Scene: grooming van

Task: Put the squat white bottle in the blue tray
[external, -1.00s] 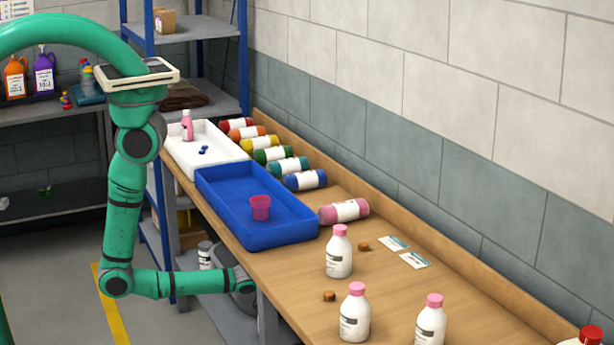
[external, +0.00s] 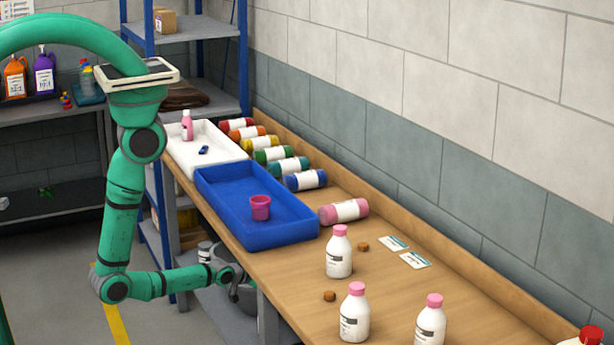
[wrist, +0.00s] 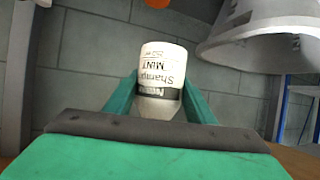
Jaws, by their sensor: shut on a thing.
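In the wrist view, my gripper (wrist: 158,92) is shut on a squat white bottle (wrist: 162,68). Its label reads "Shampoo MINT" upside down, above a dark band; its lower end is hidden behind my gripper. In the external view, my gripper (external: 236,282) is low, beside the left edge of the table and below its top. The held bottle cannot be made out clearly there. The blue tray (external: 284,238) lies on the table, above and to the right of my gripper. A pink cup (external: 260,207) stands in it.
A white tray (external: 222,163) with a pink bottle adjoins the blue tray. Several coloured bottles lie along the wall. A pink bottle (external: 344,211) lies near the tray; white pink-capped bottles (external: 339,252) stand in front. A pale cone-shaped thing (wrist: 255,35) is right of the held bottle.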

